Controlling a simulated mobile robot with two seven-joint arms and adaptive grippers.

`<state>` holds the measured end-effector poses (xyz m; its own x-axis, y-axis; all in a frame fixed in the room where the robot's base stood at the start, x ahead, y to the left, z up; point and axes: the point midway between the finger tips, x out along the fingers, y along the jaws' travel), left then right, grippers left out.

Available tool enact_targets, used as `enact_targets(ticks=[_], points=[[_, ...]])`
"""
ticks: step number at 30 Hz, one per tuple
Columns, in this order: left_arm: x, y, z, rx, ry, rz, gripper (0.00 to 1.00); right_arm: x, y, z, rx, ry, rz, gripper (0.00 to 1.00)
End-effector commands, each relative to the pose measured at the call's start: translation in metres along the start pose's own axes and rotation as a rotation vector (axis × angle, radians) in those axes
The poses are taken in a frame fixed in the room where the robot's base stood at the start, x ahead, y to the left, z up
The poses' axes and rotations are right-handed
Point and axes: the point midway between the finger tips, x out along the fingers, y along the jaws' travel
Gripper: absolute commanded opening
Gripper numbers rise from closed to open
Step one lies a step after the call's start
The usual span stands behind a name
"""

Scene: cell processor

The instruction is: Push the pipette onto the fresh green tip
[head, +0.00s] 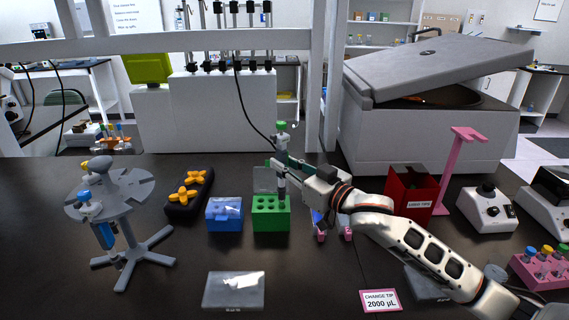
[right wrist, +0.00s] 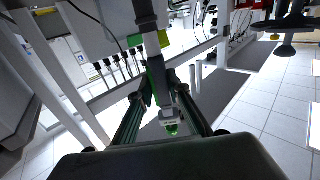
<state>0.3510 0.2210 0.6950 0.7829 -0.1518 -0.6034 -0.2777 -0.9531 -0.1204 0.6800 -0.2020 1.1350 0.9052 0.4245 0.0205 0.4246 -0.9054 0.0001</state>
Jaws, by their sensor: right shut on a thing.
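My right gripper (head: 279,166) is shut on a grey pipette with a green top (head: 282,128). The pipette is about upright over the green tip box (head: 271,226). Its lower end is at the box's top, toward the right; I cannot tell whether it touches a tip. The box's clear lid (head: 264,180) stands open behind it. In the right wrist view the pipette (right wrist: 150,40) runs between the two fingers of the right gripper (right wrist: 160,85). The green tips are too small to make out. My left gripper is not in view.
A blue tip box (head: 224,222) stands just left of the green one. A grey carousel stand (head: 120,188) is at the left. A red used-tips bin (head: 408,192) and a pink stand (head: 450,180) are at the right. A clear-topped box (head: 233,291) lies in front.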

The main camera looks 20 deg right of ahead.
Motion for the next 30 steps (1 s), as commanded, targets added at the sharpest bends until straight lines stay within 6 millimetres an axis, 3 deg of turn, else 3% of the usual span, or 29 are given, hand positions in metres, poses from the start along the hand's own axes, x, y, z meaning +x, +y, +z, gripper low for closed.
enact_targets(ticks=[30], points=[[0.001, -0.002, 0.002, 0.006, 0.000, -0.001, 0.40, 0.000, 0.000, 0.014, 0.001, 0.000, 0.000, 0.10]])
